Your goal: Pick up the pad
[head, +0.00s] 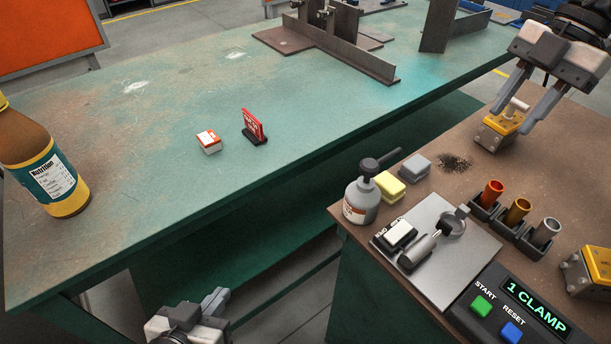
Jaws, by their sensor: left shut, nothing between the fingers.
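Two small blocks that could be the pad lie side by side on the brown bench top: a yellow one (390,189) and a grey one (415,166). I cannot tell for certain which is the pad. My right gripper (522,106) is open, its fingers apart, above and to the right of both blocks, over a yellow block with a pale cylindrical top (497,133). It is clear of the pads, and I cannot tell whether it touches the yellow block with the cylinder. My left gripper (222,299) is shut and empty, low in front of the green table.
A grey bottle (362,202) with a dark top stands left of the yellow pad. A metal plate (462,268), coloured cups (518,212) and a button box (508,310) lie nearer. Dark grit (455,162) is beside the grey pad. The green table (165,190) is mostly clear.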

